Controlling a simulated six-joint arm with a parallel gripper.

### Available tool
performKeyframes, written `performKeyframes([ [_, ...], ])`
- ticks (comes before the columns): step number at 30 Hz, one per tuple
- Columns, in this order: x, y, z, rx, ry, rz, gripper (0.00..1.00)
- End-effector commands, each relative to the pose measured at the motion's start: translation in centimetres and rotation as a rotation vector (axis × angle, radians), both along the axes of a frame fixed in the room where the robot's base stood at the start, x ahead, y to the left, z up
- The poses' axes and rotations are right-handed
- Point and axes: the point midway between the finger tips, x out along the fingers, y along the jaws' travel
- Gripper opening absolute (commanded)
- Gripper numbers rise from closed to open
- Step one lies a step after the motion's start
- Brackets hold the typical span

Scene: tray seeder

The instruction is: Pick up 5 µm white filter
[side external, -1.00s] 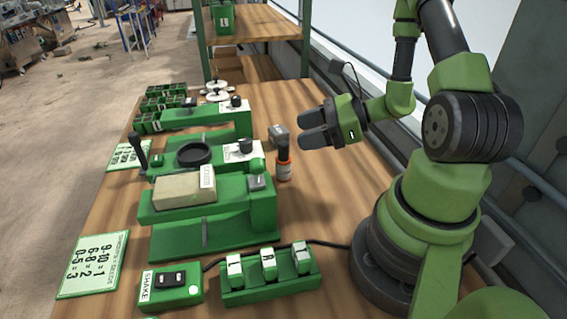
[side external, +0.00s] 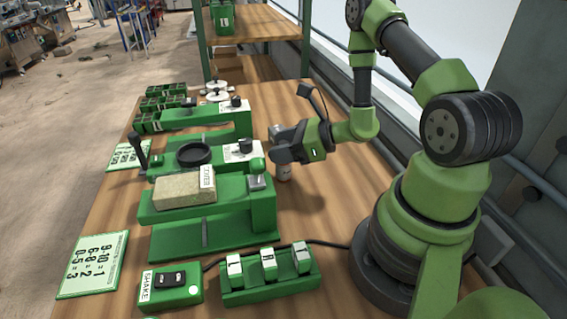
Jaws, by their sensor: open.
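My gripper (side external: 281,148) is open, low over the table to the right of the green seeder station. I cannot make out a thing marked as a 5 µm white filter. White round discs (side external: 217,96) lie at the back of the table, too small to identify.
A green station with a pale block (side external: 185,190) stands left of my gripper. A black ring (side external: 194,154) sits behind it. The table right of the bottle is clear.

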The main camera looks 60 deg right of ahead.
Motion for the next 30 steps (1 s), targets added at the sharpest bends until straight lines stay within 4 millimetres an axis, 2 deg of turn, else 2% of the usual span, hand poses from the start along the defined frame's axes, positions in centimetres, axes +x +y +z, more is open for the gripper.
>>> performKeyframes([
  [4,0.0,0.0,0.0,0.001,0.000,0.000,0.56],
  [11,0.0,0.0,0.0,0.000,0.000,0.000,0.03],
  [23,0.0,0.0,0.5,-0.001,-0.001,0.000,0.02],
  [26,0.0,-0.1,1.3,-0.002,-0.002,0.000,0.02],
  [30,0.0,-0.1,3.3,-0.004,-0.005,-0.001,0.02],
])
